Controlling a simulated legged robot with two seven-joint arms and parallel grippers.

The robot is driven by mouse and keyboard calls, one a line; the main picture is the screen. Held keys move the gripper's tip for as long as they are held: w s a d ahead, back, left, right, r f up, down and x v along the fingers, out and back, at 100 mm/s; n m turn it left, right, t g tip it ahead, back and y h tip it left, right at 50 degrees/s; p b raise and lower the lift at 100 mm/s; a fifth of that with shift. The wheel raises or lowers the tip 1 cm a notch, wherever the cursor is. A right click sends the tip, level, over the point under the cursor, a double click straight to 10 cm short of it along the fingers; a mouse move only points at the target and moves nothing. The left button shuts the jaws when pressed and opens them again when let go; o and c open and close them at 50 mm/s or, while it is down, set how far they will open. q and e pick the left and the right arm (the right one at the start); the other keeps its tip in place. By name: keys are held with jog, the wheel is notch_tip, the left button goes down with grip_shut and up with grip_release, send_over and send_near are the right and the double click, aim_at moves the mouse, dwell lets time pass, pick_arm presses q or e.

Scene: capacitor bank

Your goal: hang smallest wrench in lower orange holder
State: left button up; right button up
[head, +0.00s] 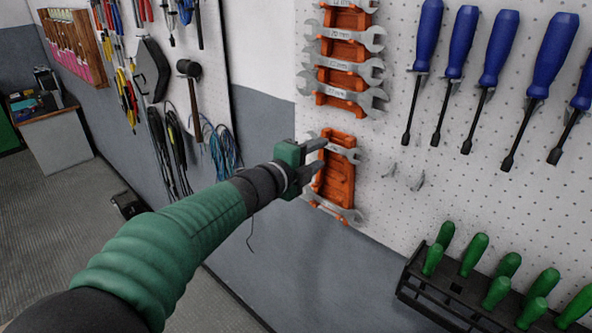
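The lower orange holder (336,180) is on the white pegboard in the middle of the head view. One silver wrench (350,154) lies across its upper part and another silver wrench (347,214) across its bottom. I cannot tell which wrench is smallest. My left gripper (319,157) is at the left side of this holder, its two grey fingers apart, one above the other. They overlap the holder's left edge and hide the upper wrench's left part. I see no wrench clamped between them. My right gripper is not in view.
Above is an upper orange holder (347,50) with several wrenches. Blue screwdrivers (493,55) hang to the right, and green-handled tools stand in a black rack (455,295) at the lower right.

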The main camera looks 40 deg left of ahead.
pick_arm(q)
jog(key=s+r+p, duration=0.2)
jog(key=s+p, duration=0.6)
jog(key=s, duration=0.4)
jog(key=w+d+f+n+g+y+b, duration=0.1)
jog(key=d+f+n+g+b, duration=0.15)
jog(key=f+n+b, duration=0.75)
jog(key=w+d+f+g+y+b, duration=0.1)
jog(key=f+g+b, duration=0.2)
jog(key=f, duration=1.5)
jog(key=s+d+f+n+g+h+b, duration=0.1)
jog(key=s+d+f+n+g+b, duration=0.2)
jog(key=s+d+f, duration=0.3)
jog(key=s+d+f+n+g+h+b, duration=0.1)
jog(key=s+d+f+n+g+b, duration=0.3)
jog(key=f, duration=1.2)
jog(key=s+d+g+b, duration=0.1)
jog(key=d+b, duration=0.1)
jog(key=d, duration=0.1)
jog(key=shift+s+f+n+h, duration=0.3)
jog(key=shift+s+f, duration=0.05)
jog(key=shift+s, duration=0.05)
jog(key=shift+a, duration=0.1)
